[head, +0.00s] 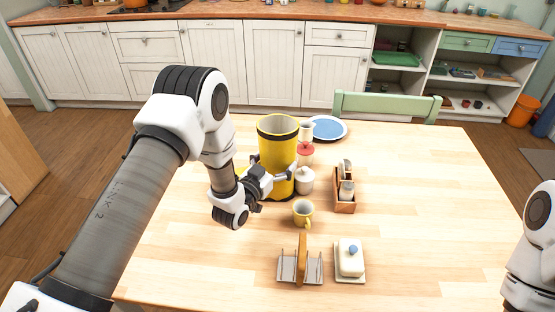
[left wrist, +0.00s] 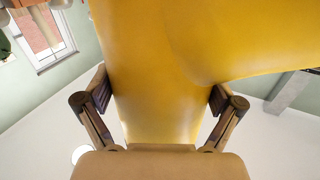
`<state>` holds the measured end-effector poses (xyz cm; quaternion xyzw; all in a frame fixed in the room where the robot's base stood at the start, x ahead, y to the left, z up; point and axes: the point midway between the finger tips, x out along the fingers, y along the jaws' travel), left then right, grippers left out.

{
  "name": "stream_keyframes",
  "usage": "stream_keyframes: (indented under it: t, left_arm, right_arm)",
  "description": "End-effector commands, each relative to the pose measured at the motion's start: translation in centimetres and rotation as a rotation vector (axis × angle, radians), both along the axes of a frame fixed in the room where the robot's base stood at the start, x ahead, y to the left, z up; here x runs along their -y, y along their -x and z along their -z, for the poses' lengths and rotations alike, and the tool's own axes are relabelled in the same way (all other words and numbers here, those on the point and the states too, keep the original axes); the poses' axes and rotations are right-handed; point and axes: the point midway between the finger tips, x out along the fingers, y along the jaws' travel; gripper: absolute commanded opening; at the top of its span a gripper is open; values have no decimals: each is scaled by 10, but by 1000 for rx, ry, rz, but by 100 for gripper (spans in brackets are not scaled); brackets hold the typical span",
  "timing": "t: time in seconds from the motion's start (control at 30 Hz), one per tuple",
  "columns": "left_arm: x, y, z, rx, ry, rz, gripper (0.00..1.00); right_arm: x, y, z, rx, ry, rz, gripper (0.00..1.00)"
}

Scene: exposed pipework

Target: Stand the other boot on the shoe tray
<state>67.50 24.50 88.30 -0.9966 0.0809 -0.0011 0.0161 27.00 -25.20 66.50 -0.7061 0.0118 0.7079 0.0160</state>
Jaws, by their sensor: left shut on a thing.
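A tall yellow boot (head: 277,153) with a dark rim and an open top stands upright at the left-middle of the wooden table in the head view. My left gripper (head: 262,184) is shut on its shaft from the near left side. In the left wrist view the yellow boot (left wrist: 165,85) fills the space between the two fingers of my left gripper (left wrist: 160,110), and its foot part spreads to the upper right. I cannot tell whether its sole touches the table (head: 415,200). My right gripper is out of view. I see no shoe tray or second boot.
Close right of the boot are a red-lidded jar (head: 305,153), a white pot (head: 305,181) and a yellow mug (head: 303,213). A wooden caddy (head: 345,205), toast rack (head: 288,270), butter dish (head: 350,262) and blue plate (head: 328,128) also stand here. The table's right side is clear.

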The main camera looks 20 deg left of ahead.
Motion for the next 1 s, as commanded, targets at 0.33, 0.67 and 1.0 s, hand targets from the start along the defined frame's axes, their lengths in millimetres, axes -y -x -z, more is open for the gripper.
stream_keyframes:
  t: [0.33,0.67,1.0]
  left_arm:
    - [0,0,2,0,0,0,100]
    - [0,0,0,0,0,0,100]
    - [-11,63,3,-5,2,-3,100]
  right_arm:
    - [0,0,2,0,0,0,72]
    - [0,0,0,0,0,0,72]
    - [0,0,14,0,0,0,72]
